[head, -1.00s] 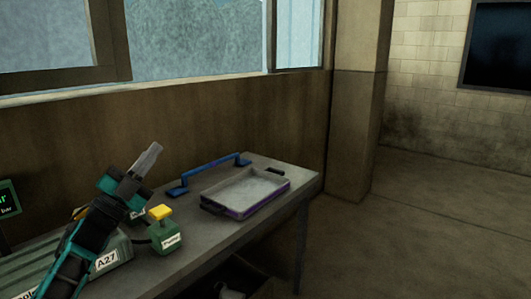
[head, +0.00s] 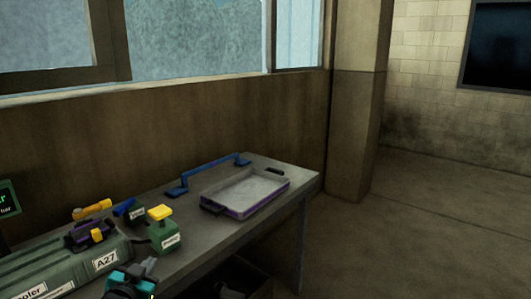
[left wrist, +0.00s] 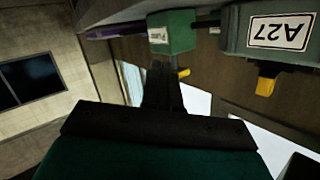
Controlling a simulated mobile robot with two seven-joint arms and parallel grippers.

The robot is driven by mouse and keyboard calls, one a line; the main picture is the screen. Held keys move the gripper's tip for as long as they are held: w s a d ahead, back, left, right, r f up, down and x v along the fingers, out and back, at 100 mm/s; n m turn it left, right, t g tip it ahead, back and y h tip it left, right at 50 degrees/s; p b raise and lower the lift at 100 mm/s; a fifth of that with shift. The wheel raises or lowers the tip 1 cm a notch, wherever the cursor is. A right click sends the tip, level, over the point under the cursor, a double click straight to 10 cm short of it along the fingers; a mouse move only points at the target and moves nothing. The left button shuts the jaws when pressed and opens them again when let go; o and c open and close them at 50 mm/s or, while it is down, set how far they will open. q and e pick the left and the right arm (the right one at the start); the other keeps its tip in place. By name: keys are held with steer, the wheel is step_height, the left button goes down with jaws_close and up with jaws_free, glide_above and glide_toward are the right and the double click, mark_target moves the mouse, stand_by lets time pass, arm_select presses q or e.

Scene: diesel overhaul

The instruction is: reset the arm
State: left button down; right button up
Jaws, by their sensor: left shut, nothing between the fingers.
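My left gripper (head: 147,268) shows at the bottom of the head view, low in front of the bench edge. It is shut and empty. In the left wrist view, the gripper's dark fingers (left wrist: 161,90) are together, with the green pump box (left wrist: 172,32) beyond them. My right gripper is in neither view.
The bench (head: 225,235) carries a green cooler unit marked A27 (head: 60,262), a green box with a yellow top (head: 163,240), a blue handle bar (head: 210,172) and a grey tray (head: 245,193). An open box (head: 245,280) sits under the bench. The floor at right is clear.

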arm_select(q)
steer(key=s+d+f+g, duration=0.1)
steer(key=s+d+f, duration=0.2)
steer(key=s, duration=0.6)
steer(key=s+d+f+g+h, duration=0.1)
steer(key=s+d+f+g, duration=0.1)
steer(key=s+f, duration=0.4)
steer(key=s+d+f+n+g, duration=0.1)
steer(key=s+d+f, duration=0.4)
steer(key=s, duration=0.8)
steer(key=shift+f+g+h, duration=0.15)
steer(key=shift+g+h, duration=0.15)
steer(key=shift+h, duration=0.1)
